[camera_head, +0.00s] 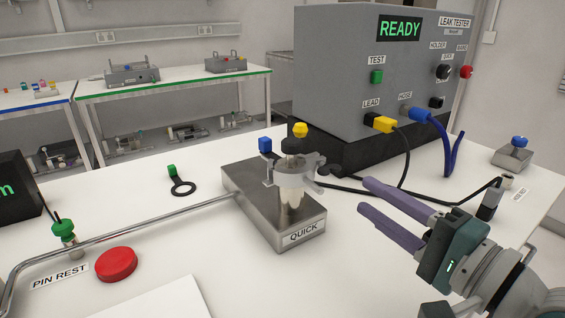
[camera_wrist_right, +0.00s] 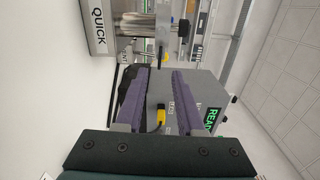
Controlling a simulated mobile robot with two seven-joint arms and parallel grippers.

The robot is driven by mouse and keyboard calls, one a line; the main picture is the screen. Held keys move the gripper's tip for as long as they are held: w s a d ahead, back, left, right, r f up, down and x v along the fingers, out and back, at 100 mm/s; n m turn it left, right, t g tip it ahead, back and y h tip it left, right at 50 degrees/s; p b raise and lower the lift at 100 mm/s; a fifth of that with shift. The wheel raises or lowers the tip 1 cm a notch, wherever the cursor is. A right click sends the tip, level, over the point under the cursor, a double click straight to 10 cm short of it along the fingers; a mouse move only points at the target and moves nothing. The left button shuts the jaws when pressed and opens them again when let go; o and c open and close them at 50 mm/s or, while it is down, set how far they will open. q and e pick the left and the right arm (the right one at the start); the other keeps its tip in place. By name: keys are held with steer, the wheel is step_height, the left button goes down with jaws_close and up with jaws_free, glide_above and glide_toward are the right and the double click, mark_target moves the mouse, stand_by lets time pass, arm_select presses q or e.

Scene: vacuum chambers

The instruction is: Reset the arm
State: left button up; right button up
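My right gripper (camera_head: 366,197) reaches in from the lower right in the head view. Its two purple fingers are apart with nothing between them, over the table right of the metal QUICK fixture (camera_head: 268,212). The same gripper in the right wrist view (camera_wrist_right: 162,76) also shows an empty gap between its fingers. The QUICK fixture holds a pale vessel (camera_head: 290,182) in a clamp, with a dark cap and a yellow knob above. My left gripper is not in view.
The grey leak tester (camera_head: 345,75) shows READY and stands behind, with a yellow lead plug (camera_head: 381,124) and a blue hose plug (camera_head: 421,114). Dark cables cross the table near my fingers. A red button (camera_head: 116,264) and a metal rail (camera_head: 140,228) lie left.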

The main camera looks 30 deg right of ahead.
steer(key=shift+s+d, duration=0.1)
steer(key=shift+s, duration=1.05)
